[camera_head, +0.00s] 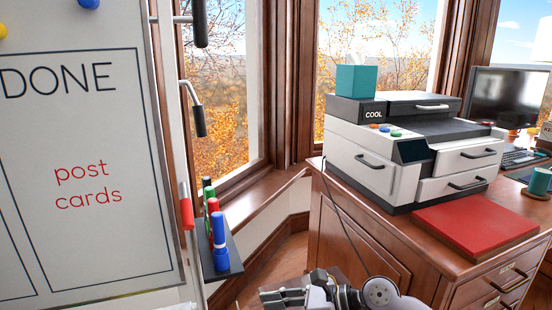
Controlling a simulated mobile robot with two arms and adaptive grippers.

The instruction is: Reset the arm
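One of my arms shows at the bottom edge, right of centre. Its link runs in from the lower right, so I take it as my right arm. Its gripper (285,297) points to the left, low in front of the wooden cabinet. The picture edge cuts off part of it, and I cannot tell whether its fingers are open or shut. I see nothing held in it. My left arm and gripper are not in view.
A whiteboard (85,135) fills the left, with a marker tray (222,262) holding several markers at its edge. A wooden cabinet (350,225) at right carries a printer (400,185), a red book (475,225) and a mug (539,181). Floor shows between them.

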